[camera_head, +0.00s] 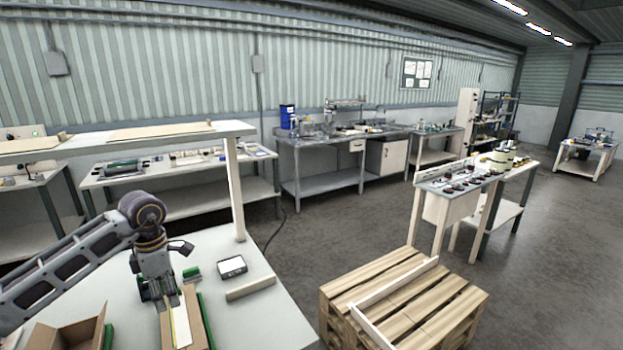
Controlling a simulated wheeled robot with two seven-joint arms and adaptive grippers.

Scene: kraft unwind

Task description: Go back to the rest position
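My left gripper (160,292) hangs low over the light worktop (252,318) at the bottom left, its arm coming in from the left. It points down at the far end of a narrow cardboard piece (190,320) with a pale strip along it. The fingertips are small and dark, and I cannot tell whether they are open or touch the cardboard. My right gripper is outside the view.
An open cardboard box (72,335) stands left of the narrow piece. A small dark-screened device (232,266), a green block (191,272) and a beige bar (251,288) lie on the worktop. A shelf post (235,190) rises behind. A wooden pallet (405,300) stands to the right.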

